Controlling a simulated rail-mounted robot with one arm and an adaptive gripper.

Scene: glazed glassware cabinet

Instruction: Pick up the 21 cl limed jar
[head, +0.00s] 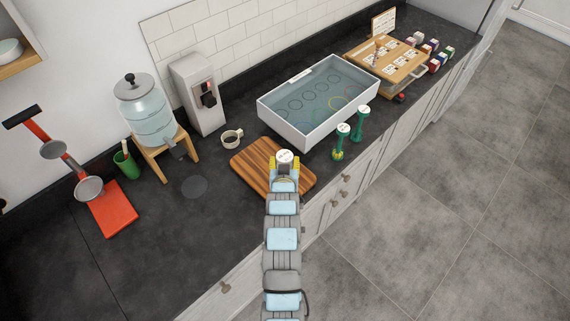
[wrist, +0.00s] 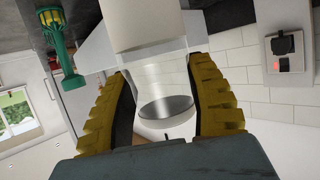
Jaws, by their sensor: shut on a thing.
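My gripper (head: 284,167) is over the wooden cutting board, its two yellow fingers shut on a jar (head: 285,156) with a round white top that carries small dark print, too small to read. In the wrist view my gripper (wrist: 163,78) has the jar (wrist: 160,85) between its ribbed fingers. The jar shows a broad white part and a clear glass part with a dark oval face. Its lower part is hidden by my gripper in the head view. I cannot tell whether it touches the board.
A cup (head: 232,138), a glass dispenser (head: 148,115) and a red scale (head: 113,208) are to the left. The front-left counter is clear.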

